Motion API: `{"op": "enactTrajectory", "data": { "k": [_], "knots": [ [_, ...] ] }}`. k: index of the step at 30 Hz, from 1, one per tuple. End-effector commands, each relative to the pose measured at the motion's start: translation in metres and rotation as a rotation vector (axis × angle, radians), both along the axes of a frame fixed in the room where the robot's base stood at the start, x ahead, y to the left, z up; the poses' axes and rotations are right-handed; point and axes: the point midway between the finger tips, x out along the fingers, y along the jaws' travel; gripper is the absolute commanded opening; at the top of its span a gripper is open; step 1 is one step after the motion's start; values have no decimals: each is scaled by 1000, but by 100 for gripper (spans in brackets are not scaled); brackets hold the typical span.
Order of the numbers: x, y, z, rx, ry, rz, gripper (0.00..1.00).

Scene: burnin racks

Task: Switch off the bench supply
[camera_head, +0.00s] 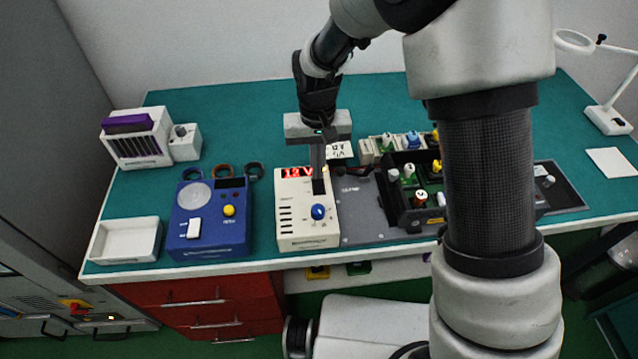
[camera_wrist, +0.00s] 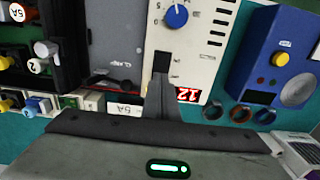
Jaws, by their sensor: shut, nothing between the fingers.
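My gripper (camera_head: 319,176) is shut and empty, pointing down at the switch end of the supply. In the wrist view its fingertips (camera_wrist: 158,78) are right at the switch; I cannot tell whether they touch it.
A blue instrument (camera_head: 210,222) with a yellow button stands left of the supply, beside a white tray (camera_head: 126,240). Right of the supply is a grey mat (camera_head: 362,217) with a black fixture (camera_head: 400,213) holding several parts. Rings lie behind the blue instrument.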

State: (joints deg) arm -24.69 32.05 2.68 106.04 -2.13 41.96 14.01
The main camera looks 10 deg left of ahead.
Motion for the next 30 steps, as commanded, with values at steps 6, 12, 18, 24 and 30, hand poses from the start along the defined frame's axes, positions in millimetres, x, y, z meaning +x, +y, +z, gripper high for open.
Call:
{"op": "enactTrajectory", "data": {
  "k": [6, 12, 18, 24, 30],
  "knots": [
    [0, 0, -4, 0, 0, 0, 0],
    [0, 0, -7, 0, 0, 0, 0],
    [0, 0, -10, 0, 0, 0, 0],
    [0, 0, -10, 0, 1, 0, 0],
    [0, 0, 1, 0, 0, 0, 0]
  ]
}}
